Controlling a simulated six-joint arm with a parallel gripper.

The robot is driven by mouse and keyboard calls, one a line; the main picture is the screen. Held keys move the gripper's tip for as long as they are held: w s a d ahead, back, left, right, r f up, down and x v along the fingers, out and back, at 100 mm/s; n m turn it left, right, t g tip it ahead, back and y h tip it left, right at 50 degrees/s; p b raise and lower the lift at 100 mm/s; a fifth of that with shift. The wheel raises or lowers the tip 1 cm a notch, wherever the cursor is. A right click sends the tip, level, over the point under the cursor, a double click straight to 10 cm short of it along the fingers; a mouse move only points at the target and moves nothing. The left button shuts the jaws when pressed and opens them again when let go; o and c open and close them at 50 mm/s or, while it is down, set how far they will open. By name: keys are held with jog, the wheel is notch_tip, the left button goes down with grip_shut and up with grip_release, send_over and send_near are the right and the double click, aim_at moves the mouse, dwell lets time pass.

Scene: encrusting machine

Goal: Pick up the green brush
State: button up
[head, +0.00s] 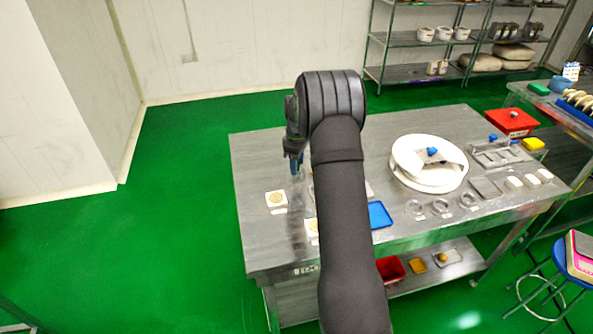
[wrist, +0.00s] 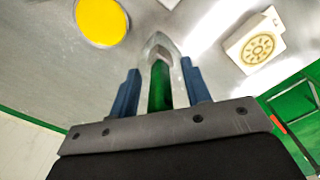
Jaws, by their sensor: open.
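The green brush (wrist: 159,88) shows in the wrist view between the two blue fingers of my gripper (wrist: 160,70). Its green part runs lengthwise away from the gripper's base, with a pale pointed end beyond it. My gripper is open, with a finger on each side of the brush and visible gaps to it. I cannot tell how far the fingers are above the table. In the head view my gripper (head: 296,165) points down over the left part of the metal table (head: 262,160). The brush cannot be made out there; my arm hides part of that area.
A white square piece with a wheel pattern (wrist: 255,43) and a yellow disc (wrist: 101,22) lie near the gripper. A blue tray (head: 379,215) and a large white round container (head: 428,163) stand to the right. The table's left end is mostly clear.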

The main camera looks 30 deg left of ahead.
jog(key=shift+c, duration=0.4)
grip_shut()
